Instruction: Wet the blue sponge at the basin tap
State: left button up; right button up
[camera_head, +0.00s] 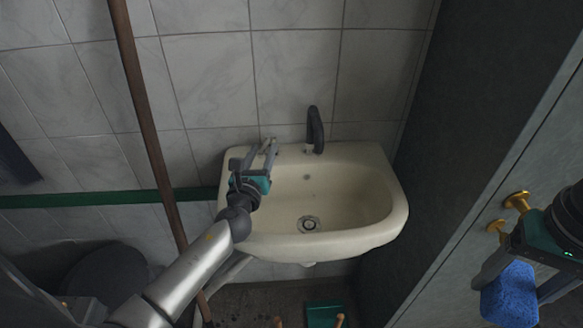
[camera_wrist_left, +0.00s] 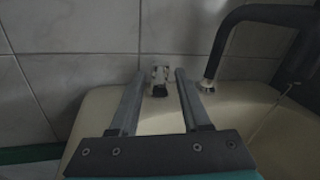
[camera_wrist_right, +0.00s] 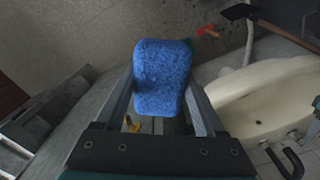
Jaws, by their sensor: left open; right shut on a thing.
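The basin (camera_head: 375,215) is cream-coloured and fixed to the tiled wall. Its dark curved tap spout (camera_head: 315,130) rises at the back, and no water stream shows below it. A small pale tap handle (camera_wrist_left: 160,78) stands on the back ledge, left of the spout. My left gripper (camera_head: 262,150) is open at the basin's back left. Its fingers sit on either side of the handle in the left wrist view, with gaps. My right gripper (camera_head: 507,290) is shut on the blue sponge (camera_wrist_right: 162,75), well right of the basin and in front of the grey cabinet.
A grey cabinet (camera_head: 455,130) with brass knobs (camera_head: 517,201) borders the basin on the right. A brown pole (camera_head: 147,130) slants along the left. A green dustpan (camera_head: 324,315) lies on the floor below. The basin bowl is empty around its drain (camera_head: 308,223).

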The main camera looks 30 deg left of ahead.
pick_arm(q)
jog(key=v, duration=1)
jog(key=shift+s, duration=0.35)
pick_arm(e)
jog(key=shift+f, duration=0.2)
pick_arm(q)
jog(key=shift+d, duration=0.1)
